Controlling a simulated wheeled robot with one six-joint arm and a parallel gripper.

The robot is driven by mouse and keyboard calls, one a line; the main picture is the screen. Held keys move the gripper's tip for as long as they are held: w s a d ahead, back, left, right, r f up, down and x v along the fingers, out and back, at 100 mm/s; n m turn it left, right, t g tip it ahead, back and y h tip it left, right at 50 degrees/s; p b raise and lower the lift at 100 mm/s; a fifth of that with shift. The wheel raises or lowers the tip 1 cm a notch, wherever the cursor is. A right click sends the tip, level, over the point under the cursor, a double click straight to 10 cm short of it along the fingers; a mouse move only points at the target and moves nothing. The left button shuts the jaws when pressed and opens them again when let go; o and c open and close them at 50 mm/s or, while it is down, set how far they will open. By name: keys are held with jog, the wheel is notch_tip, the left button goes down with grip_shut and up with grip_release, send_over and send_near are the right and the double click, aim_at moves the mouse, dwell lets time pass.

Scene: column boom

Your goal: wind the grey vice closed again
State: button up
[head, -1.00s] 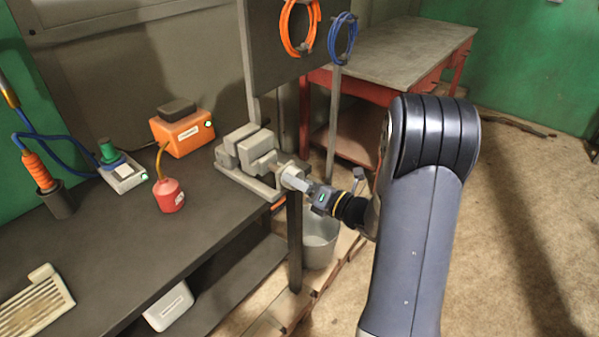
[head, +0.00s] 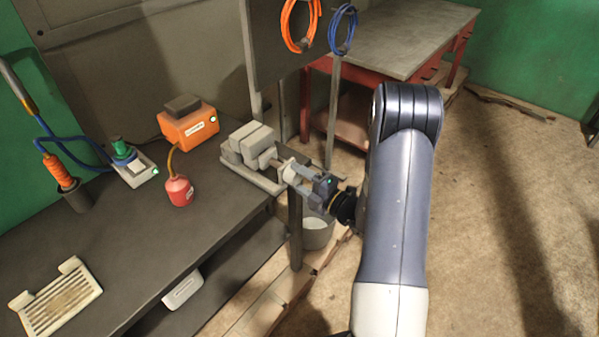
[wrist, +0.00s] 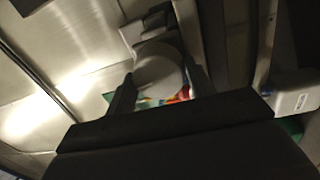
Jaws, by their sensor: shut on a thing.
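The grey vice (head: 241,161) sits at the right end of the dark workbench. Its two jaw blocks look close together; I cannot tell whether they touch. A pale round hub (head: 288,171) sticks out from its right end. My gripper (head: 299,178) is at this end, its fingers pointing left at the vice. In the wrist view a rounded grey knob (wrist: 157,70) sits between the two dark fingers, and my gripper is shut on it. The palm hides the lower part of that view.
A bucket (head: 317,236) stands below the vice. A panel with cable coils (head: 301,25) rises behind. The floor at right is clear.

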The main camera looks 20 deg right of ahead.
jog(key=shift+m+p, duration=0.45)
jog(key=shift+m, duration=0.55)
jog(key=o, duration=1)
jog(key=b+v, duration=0.1)
jog(key=v, duration=0.9)
jog(key=shift+s+d+b, duration=0.2)
jog(key=shift+s+b, duration=0.15)
jog(key=shift+b, duration=0.05)
